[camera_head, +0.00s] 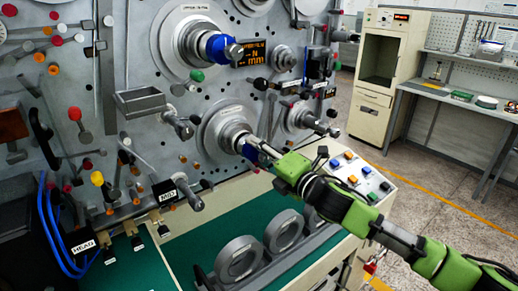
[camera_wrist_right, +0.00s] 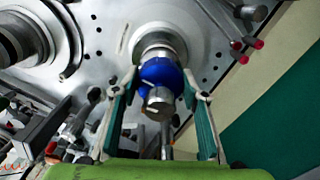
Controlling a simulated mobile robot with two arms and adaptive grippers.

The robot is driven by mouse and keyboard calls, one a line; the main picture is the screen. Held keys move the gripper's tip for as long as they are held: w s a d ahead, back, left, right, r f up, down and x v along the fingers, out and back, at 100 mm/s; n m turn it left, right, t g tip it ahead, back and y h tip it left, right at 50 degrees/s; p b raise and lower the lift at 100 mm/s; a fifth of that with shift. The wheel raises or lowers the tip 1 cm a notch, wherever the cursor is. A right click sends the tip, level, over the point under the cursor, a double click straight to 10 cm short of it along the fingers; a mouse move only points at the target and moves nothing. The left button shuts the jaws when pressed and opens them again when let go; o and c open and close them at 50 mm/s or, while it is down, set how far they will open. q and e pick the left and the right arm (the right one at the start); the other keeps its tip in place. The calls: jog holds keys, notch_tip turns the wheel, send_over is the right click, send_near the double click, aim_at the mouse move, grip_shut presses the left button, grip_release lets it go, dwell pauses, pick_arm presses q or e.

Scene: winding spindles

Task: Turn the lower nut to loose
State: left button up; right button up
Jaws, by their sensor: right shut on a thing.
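The lower nut (camera_head: 249,154) is blue and sits on the lower spindle (camera_head: 227,127) of the grey machine panel. It also shows in the right wrist view (camera_wrist_right: 160,73), with the metal spindle end (camera_wrist_right: 160,103) sticking out through it. My right gripper (camera_head: 256,149) reaches in from the right and is shut on the lower nut. In the right wrist view its fingers (camera_wrist_right: 162,86) lie on either side of the nut. The gripper partly hides the nut in the head view. My left gripper is not in view.
The upper spindle carries another blue nut (camera_head: 216,46) above. A small metal tray (camera_head: 140,102) and several coloured knobs stick out on the left. A control box with buttons (camera_head: 357,177) stands right of the nut. Grey ring parts (camera_head: 238,260) stand on the green surface below.

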jog(key=shift+n, duration=0.7)
jog(key=o, duration=1.1)
jog(key=shift+s, duration=0.1)
jog(key=v, duration=1.1)
jog(key=shift+s+d, duration=0.25)
jog(key=shift+s, duration=0.05)
